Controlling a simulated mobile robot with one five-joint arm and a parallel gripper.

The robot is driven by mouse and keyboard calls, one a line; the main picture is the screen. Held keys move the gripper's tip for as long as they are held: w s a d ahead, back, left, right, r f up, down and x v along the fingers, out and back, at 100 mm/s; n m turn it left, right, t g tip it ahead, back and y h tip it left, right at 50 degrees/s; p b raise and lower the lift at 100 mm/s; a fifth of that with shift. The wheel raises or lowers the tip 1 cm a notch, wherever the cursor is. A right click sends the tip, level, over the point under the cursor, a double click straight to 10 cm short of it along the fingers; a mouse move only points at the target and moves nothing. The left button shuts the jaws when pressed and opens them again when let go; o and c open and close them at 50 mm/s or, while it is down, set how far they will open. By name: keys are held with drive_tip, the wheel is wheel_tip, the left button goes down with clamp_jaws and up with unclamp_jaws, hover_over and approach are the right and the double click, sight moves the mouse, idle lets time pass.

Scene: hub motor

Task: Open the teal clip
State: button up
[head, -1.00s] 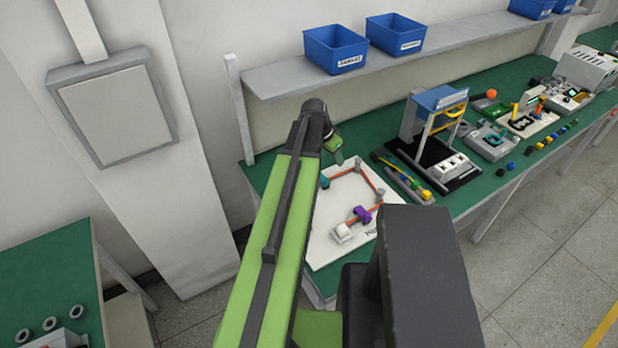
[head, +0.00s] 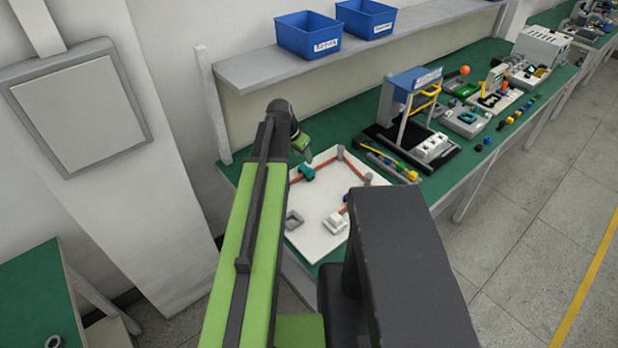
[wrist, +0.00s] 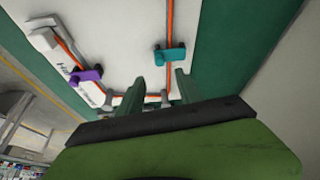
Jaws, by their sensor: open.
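The teal clip (head: 307,173) sits on the orange cable (head: 323,162) near the back left of the white board (head: 312,237). In the wrist view the teal clip (wrist: 170,56) lies across the cable, just beyond my fingertips. I cannot tell whether the clip is open or shut. My gripper (head: 306,156) is above the board's back edge, close to the teal clip.
Grey posts (head: 340,152) guide the cable at the board's corners. A white connector block (head: 336,222) and a grey square holder (head: 293,220) are at the board's front. A black stand with a blue top (head: 414,80) is to the right. A shelf with blue bins (head: 308,36) is behind.

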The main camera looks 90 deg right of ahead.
sight(311, 170)
drive_tip(key=b+x, duration=0.8)
drive_tip(key=x, duration=0.2)
drive_tip(key=shift+f, duration=0.3)
drive_tip(key=shift+s, duration=0.1)
drive_tip(key=shift+r, duration=0.1)
clamp_jaws()
drive_tip(key=shift+s, duration=0.1)
idle(0.3)
